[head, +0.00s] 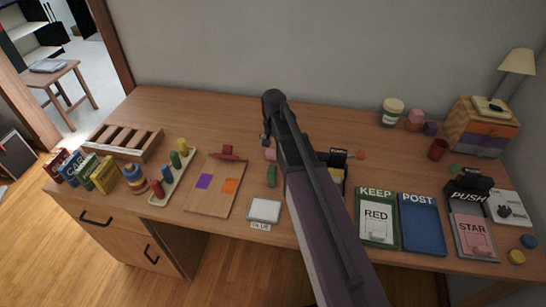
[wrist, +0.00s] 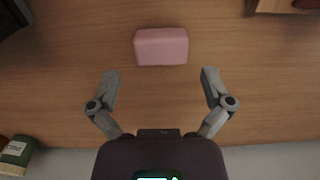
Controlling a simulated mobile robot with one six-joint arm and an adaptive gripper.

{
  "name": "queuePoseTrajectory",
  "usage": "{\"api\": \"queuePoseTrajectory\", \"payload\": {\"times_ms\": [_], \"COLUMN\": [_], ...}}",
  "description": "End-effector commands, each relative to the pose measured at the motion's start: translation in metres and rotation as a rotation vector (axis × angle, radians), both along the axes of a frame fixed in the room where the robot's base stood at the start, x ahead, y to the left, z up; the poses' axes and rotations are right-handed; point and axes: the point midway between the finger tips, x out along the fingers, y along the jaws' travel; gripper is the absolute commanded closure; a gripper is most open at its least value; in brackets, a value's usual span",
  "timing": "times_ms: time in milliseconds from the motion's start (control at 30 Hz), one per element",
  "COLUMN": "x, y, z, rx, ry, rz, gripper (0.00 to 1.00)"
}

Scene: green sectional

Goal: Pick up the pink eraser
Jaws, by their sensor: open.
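The pink eraser (wrist: 161,46) lies flat on the wooden desk in the wrist view, centred left to right and just beyond the fingertips. My gripper (wrist: 160,74) is open and empty, with its two fingers spread to either side below the eraser in the picture. In the head view a small part of the eraser (head: 271,154) shows beside my arm, which hides the rest. My gripper (head: 265,140) is over the middle of the desk there, partly hidden by my own arm.
A green block (head: 271,176) and a white pad (head: 264,210) lie nearer the front edge. A wooden board (head: 205,205) is left of them. A dark box (head: 338,157) stands right of my arm. Bare desk surrounds the eraser in the wrist view.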

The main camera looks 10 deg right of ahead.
Motion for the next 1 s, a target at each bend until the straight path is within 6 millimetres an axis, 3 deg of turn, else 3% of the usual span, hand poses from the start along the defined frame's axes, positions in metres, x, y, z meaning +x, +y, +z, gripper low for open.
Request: {"api": "queuePoseTrajectory", "payload": {"times_ms": [433, 1000], "x": [-0.001, -0.001], "y": [0.002, 0.002], "z": [-0.037, -0.04], "rx": [0.0, 0.0], "ry": [0.0, 0.0], "rz": [0.0, 0.0], "gripper": [0.0, 0.0]}}
